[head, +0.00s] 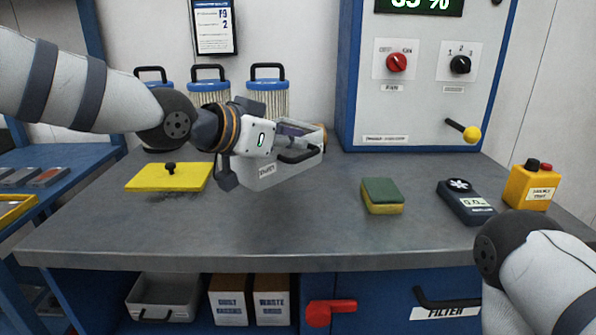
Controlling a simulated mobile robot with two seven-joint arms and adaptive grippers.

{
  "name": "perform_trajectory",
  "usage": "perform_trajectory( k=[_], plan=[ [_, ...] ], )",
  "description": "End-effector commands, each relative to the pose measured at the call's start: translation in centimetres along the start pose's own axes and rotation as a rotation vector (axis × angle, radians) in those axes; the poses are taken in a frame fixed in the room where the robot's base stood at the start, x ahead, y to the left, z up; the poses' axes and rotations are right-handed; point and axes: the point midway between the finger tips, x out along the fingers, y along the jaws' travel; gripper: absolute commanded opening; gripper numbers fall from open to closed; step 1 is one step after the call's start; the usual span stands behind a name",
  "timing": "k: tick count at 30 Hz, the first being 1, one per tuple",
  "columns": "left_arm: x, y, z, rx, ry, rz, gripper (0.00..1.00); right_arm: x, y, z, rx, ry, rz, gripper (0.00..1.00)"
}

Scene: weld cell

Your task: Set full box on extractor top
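A light grey open box (267,177) with a small white label and a black handle is at the middle left of the grey bench top (300,225). Dark contents show inside it, but I cannot tell how full it is. My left gripper (256,138) is over the box's near left side and hides part of it. Its fingertips are hidden, so I cannot tell whether it grips the box. The blue-edged grey cabinet (425,110) with a display and knobs stands at the back right; its top is out of view. My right forearm enters at lower right, its gripper out of view.
A yellow plate (168,177) with a black knob lies at left. Several filter cartridges (268,98) stand behind. A sponge (382,195), a dark meter (465,201) and a yellow button box (531,186) lie at right. The bench's front middle is clear.

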Motion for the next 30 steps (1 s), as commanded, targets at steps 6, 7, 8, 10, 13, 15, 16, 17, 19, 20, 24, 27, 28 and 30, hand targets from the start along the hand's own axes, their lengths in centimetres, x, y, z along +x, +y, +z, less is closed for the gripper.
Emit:
perform_trajectory(
  k=[6,7,8,10,13,15,16,17,19,20,24,27,28,30],
  plan=[
    [3.3,-1.6,2.6,-0.006,-0.004,0.003,0.0,1.4,0.1,1.1,0.001,-0.046,0.002,0.4],
    [3.5,-1.7,2.7,-0.005,-0.003,0.003,0.0,1.5,0.1,1.1,0.001,-0.048,0.002,0.4],
    [3.7,-1.8,2.9,-0.005,-0.003,0.003,0.0,1.6,0.1,1.1,0.001,-0.051,0.002,0.4],
    [4.5,-2.2,3.6,-0.005,-0.004,0.003,0.0,1.8,0.1,1.3,0.001,-0.058,0.002,0.4],
    [4.9,-2.0,5.1,0.0,-0.003,0.003,0.0,1.4,0.1,1.0,0.001,-0.044,0.002,0.4],
    [5.1,-2.0,5.6,0.001,0.001,0.001,0.0,1.3,0.1,0.9,0.001,-0.042,0.002,0.4],
    [5.1,-2.0,5.6,0.001,0.003,0.001,0.0,1.3,0.1,0.9,0.001,-0.042,0.002,0.4],
    [5.1,-2.0,5.5,0.001,0.003,0.001,0.0,1.3,0.1,1.0,0.001,-0.043,0.002,0.4],
    [5.1,-2.0,5.6,0.001,0.002,0.001,0.0,1.3,0.1,1.0,0.001,-0.043,0.002,0.4],
    [5.1,-2.0,5.6,0.0,0.002,0.001,0.0,1.3,0.1,1.0,0.001,-0.043,0.002,0.4],
    [5.3,-2.0,6.0,0.0,0.0,0.002,0.0,1.4,0.1,1.0,0.001,-0.044,0.002,0.4],
    [5.3,-2.0,6.1,-0.001,-0.001,0.002,0.17,1.4,0.1,1.0,0.001,-0.044,0.002,0.4],
    [5.3,-2.0,6.1,-0.001,-0.001,0.002,0.23,1.4,0.1,1.0,0.001,-0.044,0.002,0.4],
    [5.3,-2.0,6.1,-0.001,-0.001,0.002,0.25,1.4,0.1,1.0,0.001,-0.044,0.002,0.4]
  ],
)
